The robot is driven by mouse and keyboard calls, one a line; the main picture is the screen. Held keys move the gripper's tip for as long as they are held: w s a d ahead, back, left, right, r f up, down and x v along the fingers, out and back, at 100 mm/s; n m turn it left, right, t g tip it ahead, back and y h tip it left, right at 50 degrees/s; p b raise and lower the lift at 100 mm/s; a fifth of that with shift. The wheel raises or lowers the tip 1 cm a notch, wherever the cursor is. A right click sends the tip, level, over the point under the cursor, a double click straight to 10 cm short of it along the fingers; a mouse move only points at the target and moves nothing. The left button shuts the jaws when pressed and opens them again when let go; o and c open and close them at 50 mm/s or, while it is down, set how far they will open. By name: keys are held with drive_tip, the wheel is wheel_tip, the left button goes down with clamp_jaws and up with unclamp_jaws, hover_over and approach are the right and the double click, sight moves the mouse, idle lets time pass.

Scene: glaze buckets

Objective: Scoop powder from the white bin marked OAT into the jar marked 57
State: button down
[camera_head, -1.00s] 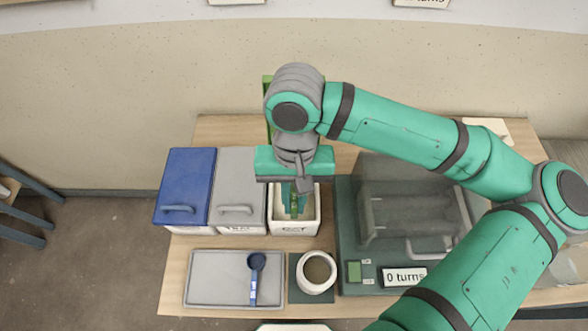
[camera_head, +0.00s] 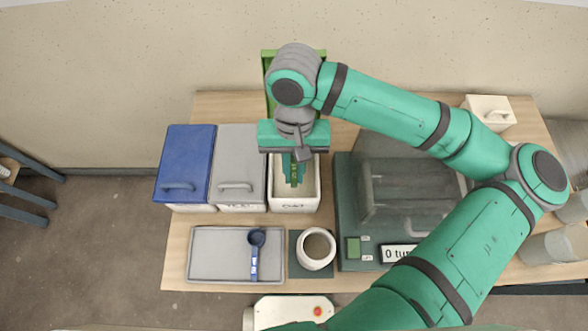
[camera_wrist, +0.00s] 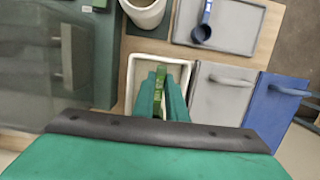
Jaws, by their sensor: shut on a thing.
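The open white bin (camera_head: 294,201) stands at the right end of the bin row; its front label is blurred and reads roughly OAT. My gripper (camera_head: 294,170) points down over this bin and is shut on a green scoop (camera_head: 294,176). The scoop also shows between my fingers in the wrist view (camera_wrist: 160,76); its lower end and the powder are hard to make out. A white jar (camera_head: 303,249), open at the top, stands on a dark green pad in front of the bin. It also shows in the wrist view (camera_wrist: 146,20). No number is visible on it.
A blue lidded bin (camera_head: 186,155) and a grey lidded bin (camera_head: 238,160) stand left of the white bin. A blue scoop (camera_head: 255,250) lies on a grey tray (camera_head: 210,262). A dark green machine (camera_head: 345,215) with a clear cover and a "0 turns" sign stands right.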

sight(294, 167)
drive_tip(key=shift+w+f, duration=0.35)
drive_tip(key=shift+f, duration=0.4)
drive_tip(key=shift+w+f, duration=0.8)
drive_tip(key=shift+f, duration=0.65)
drive_tip(key=shift+w+f, duration=0.8)
drive_tip(key=shift+f, duration=0.65)
drive_tip(key=shift+w+f, duration=0.8)
drive_tip(key=shift+f, duration=0.65)
drive_tip(key=shift+s+r, duration=0.25)
drive_tip(key=shift+r, duration=1.2)
drive_tip(key=shift+s+r, duration=0.2)
drive_tip(key=shift+r, duration=1.3)
drive_tip(key=shift+s+r, duration=0.25)
drive_tip(key=shift+r, duration=1.2)
drive_tip(key=shift+s+r+t, duration=0.55)
drive_tip(key=shift+s+r, duration=0.45)
drive_tip(key=shift+s, duration=0.3)
drive_tip(key=shift+s+r+t, duration=0.55)
drive_tip(key=shift+s+r, duration=0.4)
drive_tip(key=shift+s, duration=0.35)
